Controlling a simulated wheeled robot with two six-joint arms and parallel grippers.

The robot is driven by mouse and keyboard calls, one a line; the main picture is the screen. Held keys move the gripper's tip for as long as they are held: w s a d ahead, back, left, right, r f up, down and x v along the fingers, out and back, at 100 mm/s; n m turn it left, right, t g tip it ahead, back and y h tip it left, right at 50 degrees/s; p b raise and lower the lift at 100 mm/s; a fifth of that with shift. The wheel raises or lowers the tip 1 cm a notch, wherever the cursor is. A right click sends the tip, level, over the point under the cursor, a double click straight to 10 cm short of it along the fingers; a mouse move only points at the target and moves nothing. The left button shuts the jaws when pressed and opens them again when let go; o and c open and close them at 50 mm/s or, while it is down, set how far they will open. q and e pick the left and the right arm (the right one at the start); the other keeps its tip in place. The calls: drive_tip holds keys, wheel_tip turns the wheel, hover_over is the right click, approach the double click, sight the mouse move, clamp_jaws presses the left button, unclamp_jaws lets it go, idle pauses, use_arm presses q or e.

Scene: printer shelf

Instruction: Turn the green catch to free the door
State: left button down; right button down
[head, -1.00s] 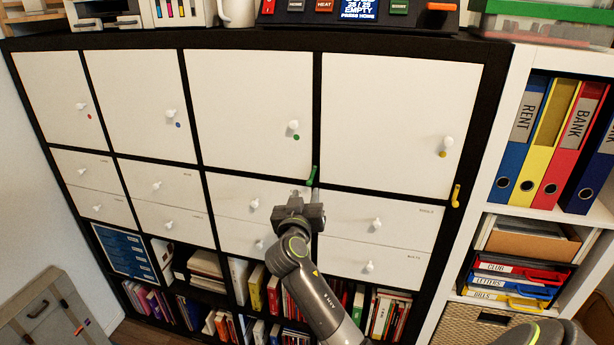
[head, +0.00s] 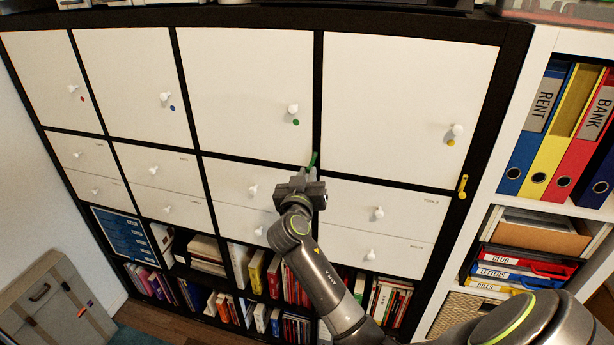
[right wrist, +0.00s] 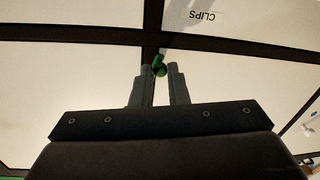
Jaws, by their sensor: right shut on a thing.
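The green catch (head: 313,160) sits on the dark frame at the lower right corner of the door with the green dot (head: 245,85). It stands nearly upright, leaning slightly, with its top to the right. That door is closed and has a white knob (head: 293,108). My right gripper (head: 308,174) is at the catch's lower end. In the right wrist view the catch (right wrist: 159,66) is between the fingertips, which are shut on it. Its lower part is partly hidden by the fingers in the head view. My left gripper is not in view.
A yellow catch (head: 463,185) is on the frame by the right door (head: 400,100). Drawers with white knobs (head: 379,213) lie below. Binders (head: 535,120) stand in the shelf at right. A wooden panel (head: 50,310) leans at lower left.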

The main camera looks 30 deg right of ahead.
drive_tip(key=shift+s+d+n+p, duration=0.2)
drive_tip(key=shift+n+p, duration=0.1)
drive_tip(key=shift+n, duration=0.5)
drive_tip(key=shift+s+d+n+p, duration=0.15)
drive_tip(key=shift+n+p, duration=0.15)
drive_tip(key=shift+n, duration=0.5)
drive_tip(key=c, duration=1.4)
unclamp_jaws()
drive_tip(key=shift+d+f, duration=0.1)
